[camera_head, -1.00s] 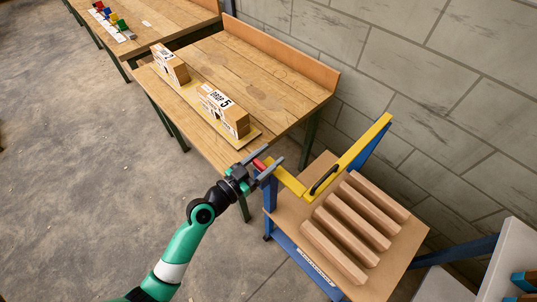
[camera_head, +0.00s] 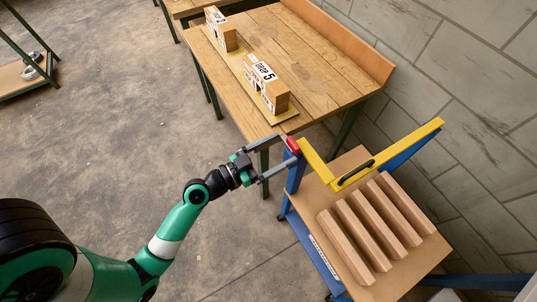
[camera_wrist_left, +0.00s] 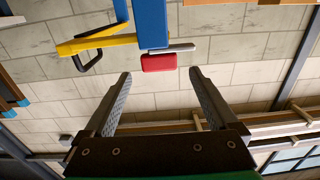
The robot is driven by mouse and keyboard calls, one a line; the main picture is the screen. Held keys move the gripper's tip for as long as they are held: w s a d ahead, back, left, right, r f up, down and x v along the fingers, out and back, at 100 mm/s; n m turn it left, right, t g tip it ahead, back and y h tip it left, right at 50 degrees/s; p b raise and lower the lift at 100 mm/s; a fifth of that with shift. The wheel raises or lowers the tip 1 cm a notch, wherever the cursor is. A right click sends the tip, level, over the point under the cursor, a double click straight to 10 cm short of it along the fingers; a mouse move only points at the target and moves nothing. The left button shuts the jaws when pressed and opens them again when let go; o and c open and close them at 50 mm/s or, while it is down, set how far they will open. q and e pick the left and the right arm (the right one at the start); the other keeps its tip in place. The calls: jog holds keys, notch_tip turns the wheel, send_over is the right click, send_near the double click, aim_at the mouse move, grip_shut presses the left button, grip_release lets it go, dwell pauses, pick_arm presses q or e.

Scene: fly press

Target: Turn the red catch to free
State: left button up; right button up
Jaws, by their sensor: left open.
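The red catch (camera_head: 292,144) sits at the top of the blue post (camera_head: 296,175), at the near end of the yellow arm (camera_head: 318,163). In the left wrist view the red catch (camera_wrist_left: 158,62) shows as a red block beside a thin grey metal strip (camera_wrist_left: 175,49). My left gripper (camera_head: 285,150) is open and empty, its fingers spread on either side of the catch's line. In the wrist view the catch lies just beyond the fingertips (camera_wrist_left: 160,74), centred between them and apart from both. My right gripper is not in view.
The press's yellow arm carries a black handle (camera_head: 355,173) above a board (camera_head: 400,275) with several wooden bars (camera_head: 370,228). A wooden bench (camera_head: 320,65) with labelled boxes (camera_head: 265,85) stands behind. Open floor (camera_head: 130,110) lies to the left.

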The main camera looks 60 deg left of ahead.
pick_arm(q)
jog(key=s, duration=0.3)
jog(key=shift+s, duration=0.4)
